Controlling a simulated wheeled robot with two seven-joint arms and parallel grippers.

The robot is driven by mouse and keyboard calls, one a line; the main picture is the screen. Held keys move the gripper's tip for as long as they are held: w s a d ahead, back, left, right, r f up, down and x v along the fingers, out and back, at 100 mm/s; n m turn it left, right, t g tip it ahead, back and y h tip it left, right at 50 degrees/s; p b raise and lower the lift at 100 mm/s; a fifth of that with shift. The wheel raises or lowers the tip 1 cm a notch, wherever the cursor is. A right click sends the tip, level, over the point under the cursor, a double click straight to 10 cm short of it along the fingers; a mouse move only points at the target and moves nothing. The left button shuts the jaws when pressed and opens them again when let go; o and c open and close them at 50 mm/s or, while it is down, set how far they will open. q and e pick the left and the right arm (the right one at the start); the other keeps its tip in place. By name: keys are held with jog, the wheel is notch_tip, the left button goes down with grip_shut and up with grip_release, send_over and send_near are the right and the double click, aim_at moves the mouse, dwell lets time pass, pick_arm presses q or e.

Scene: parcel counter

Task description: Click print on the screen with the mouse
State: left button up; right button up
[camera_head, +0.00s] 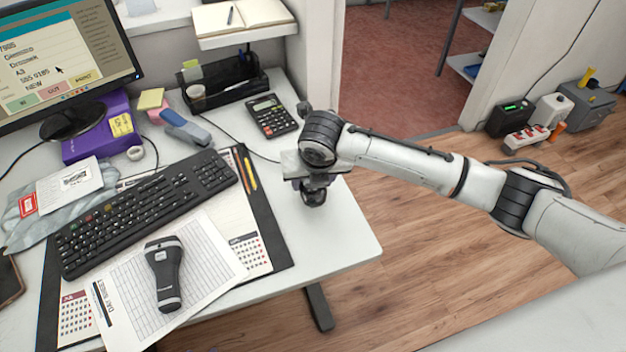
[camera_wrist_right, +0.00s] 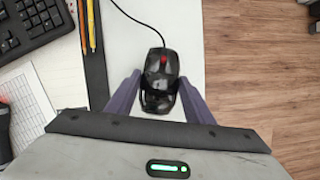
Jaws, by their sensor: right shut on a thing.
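The black mouse (camera_wrist_right: 160,72) with a red wheel lies on the white desk, and its cable runs away from the gripper. My right gripper (camera_wrist_right: 159,84) is shut on the mouse, with one finger against each side. In the head view the mouse (camera_head: 314,197) is partly hidden under my right wrist near the desk's right edge. The monitor screen (camera_head: 60,48) at upper left shows text lines and a green, a red and a yellow button along the bottom. The cursor (camera_head: 58,70) is above the buttons, between the red and yellow ones. My left gripper is out of view.
A black keyboard (camera_head: 145,208), a scanner (camera_head: 164,272) on papers, and a desk mat with pencils lie left of the mouse. A calculator (camera_head: 271,115) is behind it. Bare desk (camera_head: 335,235) surrounds the mouse toward the right edge.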

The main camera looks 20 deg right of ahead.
aim_at(325, 189)
jog(key=shift+w+d+f+n+y, duration=0.1)
jog(key=shift+w+f+n+y, duration=0.15)
jog(key=shift+n, duration=0.3)
jog(key=shift+w+d+f+n+y, duration=0.1)
jog(key=shift+f+n+y, duration=0.2)
jog(key=shift+n, duration=0.25)
jog(key=shift+f+b, duration=0.75)
jog(key=shift+b, duration=0.15)
jog(key=shift+f+b, duration=0.55)
jog(key=shift+b, duration=0.1)
jog(key=shift+p, duration=0.55)
jog(key=shift+s+d+p, duration=0.95)
jog(key=shift+s+p, duration=0.05)
jog(key=shift+p, duration=0.15)
jog(key=o, duration=1.1)
